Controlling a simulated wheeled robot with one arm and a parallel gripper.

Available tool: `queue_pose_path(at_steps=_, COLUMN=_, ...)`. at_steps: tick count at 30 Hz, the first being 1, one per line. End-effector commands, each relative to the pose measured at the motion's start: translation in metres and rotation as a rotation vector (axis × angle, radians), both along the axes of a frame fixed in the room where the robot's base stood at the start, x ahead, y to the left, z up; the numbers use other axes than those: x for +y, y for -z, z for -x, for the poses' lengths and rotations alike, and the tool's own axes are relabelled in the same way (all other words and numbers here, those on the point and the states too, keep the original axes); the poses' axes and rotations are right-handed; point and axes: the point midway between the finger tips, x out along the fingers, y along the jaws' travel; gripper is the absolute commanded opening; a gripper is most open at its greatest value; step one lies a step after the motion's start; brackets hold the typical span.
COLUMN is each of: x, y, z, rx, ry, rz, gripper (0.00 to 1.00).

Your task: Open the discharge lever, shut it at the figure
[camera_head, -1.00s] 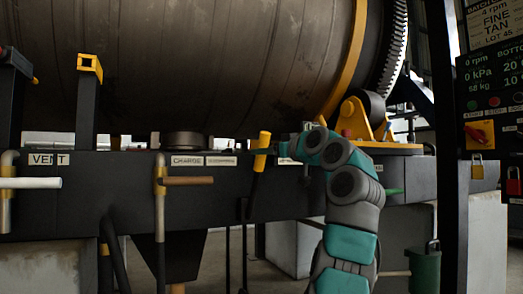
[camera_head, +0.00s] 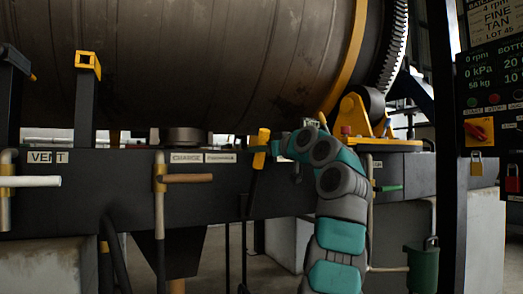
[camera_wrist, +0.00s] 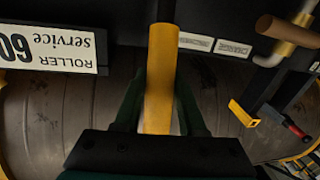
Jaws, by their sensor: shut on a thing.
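The lever has a yellow grip (camera_head: 261,148) on a dark rod and stands nearly upright, its top leaning slightly right, at the front of the dark beam. My gripper (camera_head: 275,147) reaches it from the right and is shut on the grip. In the wrist view the yellow grip (camera_wrist: 161,75) runs between the two dark fingers of my gripper (camera_wrist: 160,108). The panel (camera_head: 490,85) at right shows the figures 0 rpm, 0 kPa and 58 kg, with more figures cut off by the picture edge.
Brown-handled CHARGE valve (camera_head: 187,178) and white-handled VENT valve (camera_head: 30,181) are left of the lever. The big drum (camera_head: 180,60) is above. A dark post (camera_head: 447,150) and green canister (camera_head: 422,268) stand right of my arm.

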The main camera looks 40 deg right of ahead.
Motion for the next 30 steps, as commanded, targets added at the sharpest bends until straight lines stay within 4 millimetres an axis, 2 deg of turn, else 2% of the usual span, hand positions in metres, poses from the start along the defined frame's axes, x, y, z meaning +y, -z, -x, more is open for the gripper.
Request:
queue_pose_path(at_steps=1, x=-0.0001, y=-0.0001, z=0.0001, rx=0.0, ry=0.0, rz=0.0, gripper=0.06)
queue_pose_path(at_steps=3, x=-0.0001, y=-0.0001, z=0.0001, rx=0.0, ry=0.0, rz=0.0, gripper=0.0)
queue_pose_path(at_steps=30, x=-0.0002, y=-0.0002, z=0.0002, rx=0.0, ry=0.0, rz=0.0, gripper=0.0)
